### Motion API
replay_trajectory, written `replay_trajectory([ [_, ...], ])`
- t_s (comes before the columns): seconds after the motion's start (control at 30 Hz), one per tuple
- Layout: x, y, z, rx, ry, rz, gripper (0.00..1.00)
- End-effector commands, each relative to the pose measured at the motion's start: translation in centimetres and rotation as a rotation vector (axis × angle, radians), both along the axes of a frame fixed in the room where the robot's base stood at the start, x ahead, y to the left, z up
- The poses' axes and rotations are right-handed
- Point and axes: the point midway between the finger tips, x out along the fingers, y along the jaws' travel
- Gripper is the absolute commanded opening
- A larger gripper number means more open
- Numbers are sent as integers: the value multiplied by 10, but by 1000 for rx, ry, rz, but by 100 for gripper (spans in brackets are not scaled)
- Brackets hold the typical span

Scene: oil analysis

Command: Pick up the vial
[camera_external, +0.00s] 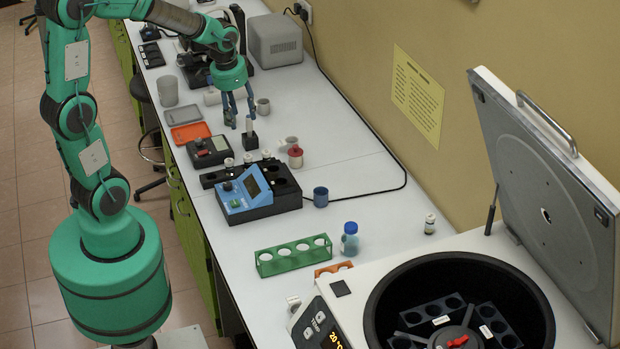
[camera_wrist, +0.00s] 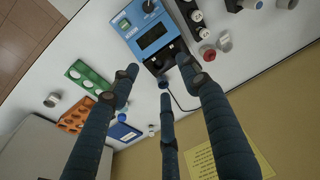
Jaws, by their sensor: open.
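My gripper (camera_external: 240,119) has dark blue fingers spread wide and empty. It hangs above the bench near a small black holder (camera_external: 250,141) with a slim pale vial (camera_external: 249,125) upright in it. Whether a finger touches that vial I cannot tell. Other small vials (camera_external: 228,163) stand in a black block by the blue device, and a white-capped vial (camera_external: 430,223) stands by the centrifuge. Which one is the task's vial is unclear. In the wrist view, my open gripper (camera_wrist: 160,78) has nothing between its fingers, and capped vials (camera_wrist: 197,16) show beyond.
The blue device (camera_external: 246,190), red-topped jar (camera_external: 295,156), blue cup (camera_external: 320,196) and green rack (camera_external: 294,256) stand nearer the camera. A blue-capped bottle (camera_external: 349,242) is beside the rack. The open centrifuge (camera_external: 460,265) fills the right end.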

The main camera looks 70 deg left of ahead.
Motion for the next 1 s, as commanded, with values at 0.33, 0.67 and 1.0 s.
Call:
replay_trajectory([
  [0.33,9,84,-67,-37,97,50,46],
  [0.67,-3,143,-129,-76,161,82,46],
  [1.0,-7,154,-142,-83,170,86,46],
])
